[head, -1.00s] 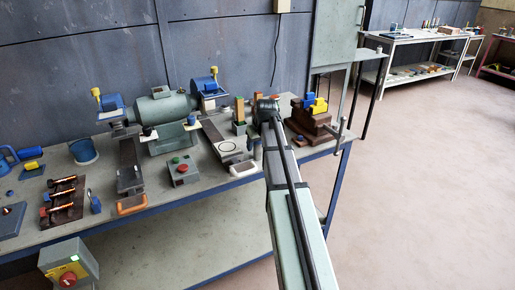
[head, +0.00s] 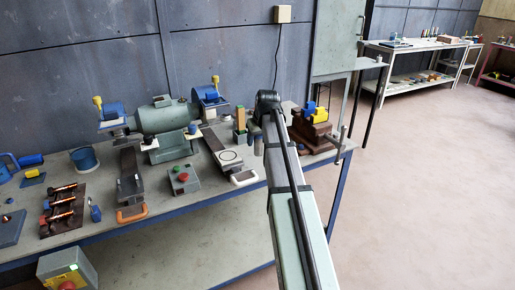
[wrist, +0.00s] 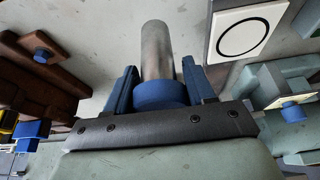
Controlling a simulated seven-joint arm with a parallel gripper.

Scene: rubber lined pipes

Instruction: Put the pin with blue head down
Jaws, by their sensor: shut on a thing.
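The pin with blue head shows in the wrist view as a grey metal cylinder (wrist: 157,52) with a blue collar-like head (wrist: 160,95). My gripper (wrist: 156,84) is shut on it, with a blue finger on each side of the head. The grey shaft points away from the gripper, over a pale grey surface. I cannot tell whether its far end touches that surface.
A white plate with a black ring (wrist: 246,35) lies close right of the pin. On the bench are a green grinder (head: 165,115) and a brown vise (head: 310,130). Bare surface surrounds the shaft.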

